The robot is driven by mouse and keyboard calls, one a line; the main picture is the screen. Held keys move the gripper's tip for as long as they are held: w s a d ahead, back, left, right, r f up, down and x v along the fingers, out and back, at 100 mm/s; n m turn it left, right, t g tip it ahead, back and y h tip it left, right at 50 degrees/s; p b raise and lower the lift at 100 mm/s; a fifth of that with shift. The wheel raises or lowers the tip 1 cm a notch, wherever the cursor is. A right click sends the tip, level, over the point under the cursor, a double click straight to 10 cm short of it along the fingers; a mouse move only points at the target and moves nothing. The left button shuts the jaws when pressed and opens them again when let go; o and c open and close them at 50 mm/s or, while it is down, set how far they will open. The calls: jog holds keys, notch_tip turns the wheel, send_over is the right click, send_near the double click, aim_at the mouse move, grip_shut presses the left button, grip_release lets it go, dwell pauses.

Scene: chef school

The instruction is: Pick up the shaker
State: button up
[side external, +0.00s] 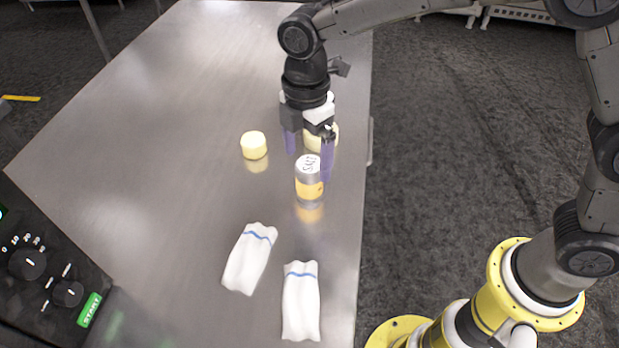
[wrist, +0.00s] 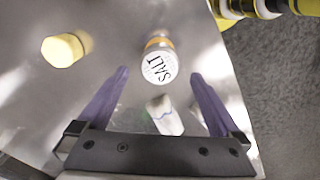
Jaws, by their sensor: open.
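The shaker (side external: 309,188) is a short upright cylinder with a yellow-orange band and a white top marked SALT. It stands on the metal table. My gripper (side external: 309,167) points down with its two purple fingers apart, behind the shaker in the side external view; the right finger partly overlaps the shaker's edge there. In the wrist view the shaker (wrist: 158,62) shows ahead of my gripper (wrist: 160,73), roughly centred between the fingertips. Nothing is held. Whether a finger touches the shaker I cannot tell.
A cream-yellow round block (side external: 254,145) stands to the left; another pale yellow object (side external: 318,138) is partly hidden behind my gripper. Two folded white cloths (side external: 249,260) (side external: 301,302) lie in front. A control panel (side external: 45,270) is at lower left. The table's left is clear.

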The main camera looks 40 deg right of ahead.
aim_at(308, 182)
jog(key=f, duration=0.8)
jog(key=shift+d, duration=0.25)
jog(key=shift+c, duration=0.3)
jog(key=shift+w, duration=0.1)
grip_shut()
jog(key=shift+r, duration=0.1)
